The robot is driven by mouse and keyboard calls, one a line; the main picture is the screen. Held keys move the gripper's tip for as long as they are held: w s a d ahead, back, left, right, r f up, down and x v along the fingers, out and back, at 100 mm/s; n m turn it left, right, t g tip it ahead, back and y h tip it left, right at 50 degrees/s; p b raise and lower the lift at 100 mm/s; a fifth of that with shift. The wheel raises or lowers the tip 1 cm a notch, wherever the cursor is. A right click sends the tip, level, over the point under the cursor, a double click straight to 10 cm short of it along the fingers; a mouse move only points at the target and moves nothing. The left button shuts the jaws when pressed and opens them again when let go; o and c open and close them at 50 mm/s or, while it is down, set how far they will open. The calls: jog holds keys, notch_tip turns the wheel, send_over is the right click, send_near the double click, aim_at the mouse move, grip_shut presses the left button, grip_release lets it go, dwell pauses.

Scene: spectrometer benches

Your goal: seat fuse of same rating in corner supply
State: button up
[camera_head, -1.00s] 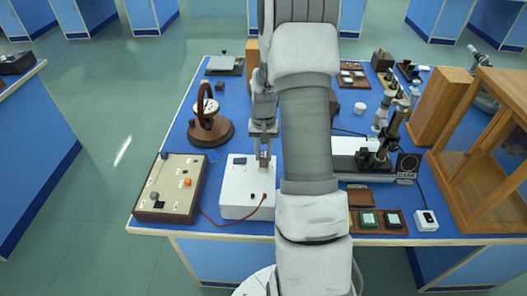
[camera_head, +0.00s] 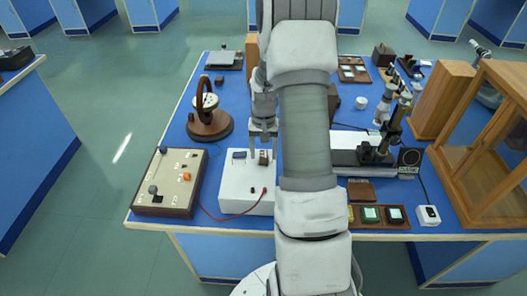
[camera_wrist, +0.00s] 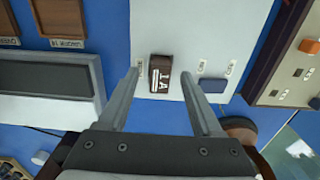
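A white supply box (camera_head: 232,197) stands near the front edge of the bench, with a dark blue block (camera_head: 239,155) and two terminals on its top. A brown fuse block marked "1 A" (camera_wrist: 161,76) is on the white top between two small labels; it also shows in the head view (camera_head: 264,158). My gripper (camera_wrist: 160,72) is open, with one finger on each side of the fuse and a gap to both. In the head view my gripper (camera_head: 263,150) is over the back right of the box. Whether the fuse is fully down is hidden.
A sloped panel box (camera_head: 170,185) with knobs stands left of the supply, joined by a red lead (camera_head: 222,218). A wooden stand with a ring (camera_head: 210,125) is behind. Trays of small blocks (camera_head: 372,216), a microscope-like instrument and a wooden-framed case (camera_head: 485,150) are at right.

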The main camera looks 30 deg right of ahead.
jog(key=shift+r, duration=0.1)
notch_tip(320, 180, up, 17)
dwell(0.6)
jog(key=shift+r, duration=0.1)
dwell(0.3)
jog(key=s+a+r+n+t, duration=0.35)
jog(key=s+a+r, duration=0.35)
jog(key=a+r, duration=0.45)
jog(key=s+a+n+t, duration=0.2)
jog(key=s+a+n, duration=0.2)
jog(key=s+a, duration=0.5)
jog(key=shift+s+a+f, duration=0.4)
jog(key=shift+s, duration=1.35)
jog(key=shift+d, duration=0.1)
